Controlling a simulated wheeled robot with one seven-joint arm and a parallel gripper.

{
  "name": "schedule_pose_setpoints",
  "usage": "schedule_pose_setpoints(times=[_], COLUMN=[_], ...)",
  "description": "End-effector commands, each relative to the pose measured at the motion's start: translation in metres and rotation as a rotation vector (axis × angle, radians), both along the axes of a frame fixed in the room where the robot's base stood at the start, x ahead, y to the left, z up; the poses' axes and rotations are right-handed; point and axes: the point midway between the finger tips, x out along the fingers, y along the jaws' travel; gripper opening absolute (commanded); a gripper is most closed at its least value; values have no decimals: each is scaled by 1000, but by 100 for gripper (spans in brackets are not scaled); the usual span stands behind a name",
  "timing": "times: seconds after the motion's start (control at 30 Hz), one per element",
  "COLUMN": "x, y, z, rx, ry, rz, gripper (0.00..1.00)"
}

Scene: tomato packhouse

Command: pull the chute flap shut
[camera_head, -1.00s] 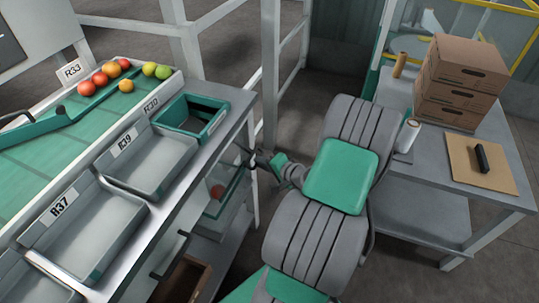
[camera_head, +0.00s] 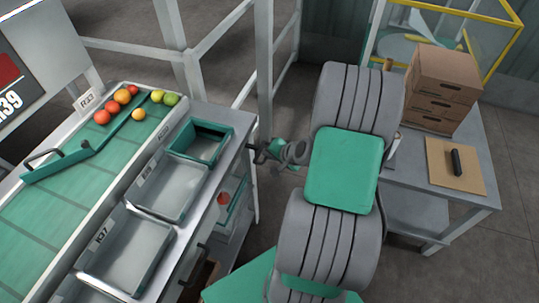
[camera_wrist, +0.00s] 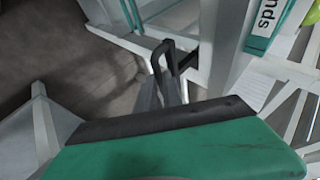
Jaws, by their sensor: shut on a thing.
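My gripper (camera_head: 259,153) is at the right end of the sorting bench, beside the green-rimmed opening (camera_head: 203,143). In the wrist view my gripper (camera_wrist: 170,90) is shut on a black loop handle (camera_wrist: 163,52) that sticks out from a pale upright part. I take this handle to belong to the chute flap. The flap's panel is hard to tell apart from the bench end, and how far it stands open cannot be told. My green and dark wrist housing covers the lower part of the wrist view.
Grey bins (camera_head: 170,185) line the bench beside a green belt (camera_head: 60,215) carrying several tomatoes. A white frame post (camera_head: 264,65) stands behind my gripper. At right, a grey table (camera_head: 471,205) holds stacked cartons (camera_head: 441,85). Grey floor lies between.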

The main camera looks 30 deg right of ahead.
Motion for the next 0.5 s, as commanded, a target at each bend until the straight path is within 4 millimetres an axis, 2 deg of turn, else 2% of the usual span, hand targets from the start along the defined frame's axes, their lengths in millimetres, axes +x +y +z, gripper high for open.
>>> schedule_pose_setpoints(times=[0.03, 0.27, 0.3, 0.5], x=[7, 8, 8, 6], y=[-5, -4, -4, -4], z=[9, 11, 11, 9], rx=[-11, -11, -10, -9], ry=[-22, -26, -27, -22], rz=[-1, 0, 0, -1], gripper=[0, 0, 12, 28])
